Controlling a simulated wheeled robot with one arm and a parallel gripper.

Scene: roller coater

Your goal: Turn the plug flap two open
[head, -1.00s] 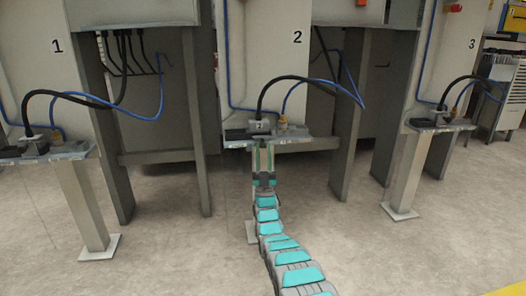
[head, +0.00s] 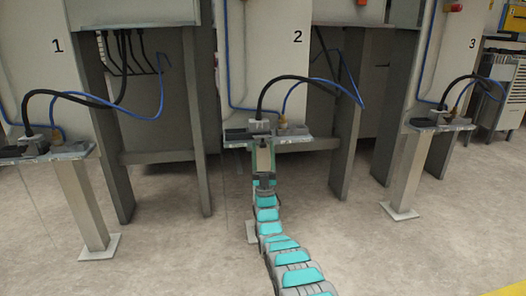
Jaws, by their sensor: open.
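The plug station under the number 2 stands in the middle of the head view, on a small shelf (head: 298,138) on a post. A small light grey plug housing (head: 259,127) sits on it, with a thick black cable rising from its back. I take the flap to be on this housing; it is too small to tell how far it is open. My gripper (head: 262,142) is at the shelf's front edge, just below the housing, pointing away from me. It is open, and nothing shows between its fingers. I cannot tell whether it touches the housing.
A dark pad (head: 236,134) lies left of the housing and a brass-coloured fitting (head: 283,125) right of it. A blue cable (head: 318,79) arches above. Similar shelves stand at station 1 (head: 72,151) and station 3 (head: 458,123). The floor between the posts is clear.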

